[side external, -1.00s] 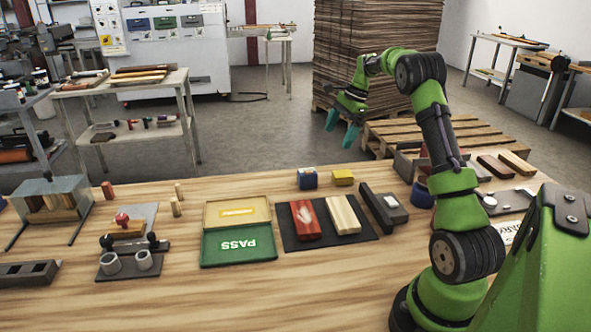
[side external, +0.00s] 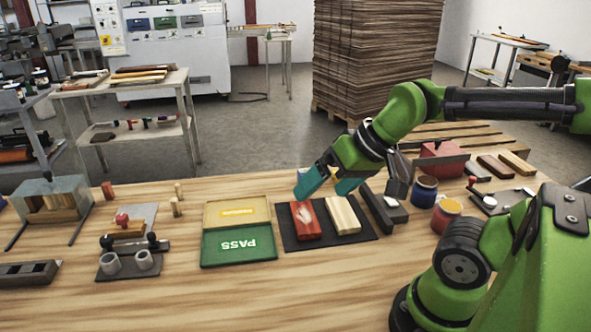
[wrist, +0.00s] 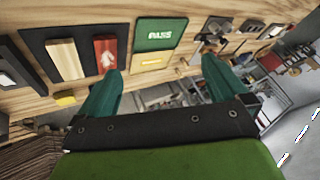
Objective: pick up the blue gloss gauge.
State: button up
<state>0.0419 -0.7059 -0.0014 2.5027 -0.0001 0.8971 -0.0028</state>
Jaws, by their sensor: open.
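My gripper (side external: 328,184) is open and low over the back of the bench, behind the dark mat. The small blue block with a light top, seen a second ago behind the red block, is now almost wholly hidden behind the left finger in the side view. I cannot make it out in the wrist view, or tell if a finger touches it. A yellow block (wrist: 65,99) shows outside the left finger in the wrist view.
A red block (side external: 305,222) and a pale wood block (side external: 342,215) lie on the dark mat (side external: 300,245). The green PASS tray (side external: 238,245) is left of them. Blue (side external: 424,192) and red (side external: 446,215) jars stand at right.

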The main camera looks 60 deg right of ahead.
jog(key=shift+s+a+r+n, duration=0.2)
jog(key=shift+a+r+n, duration=0.1)
jog(key=shift+a+r, duration=0.25)
jog(key=shift+c, duration=0.8)
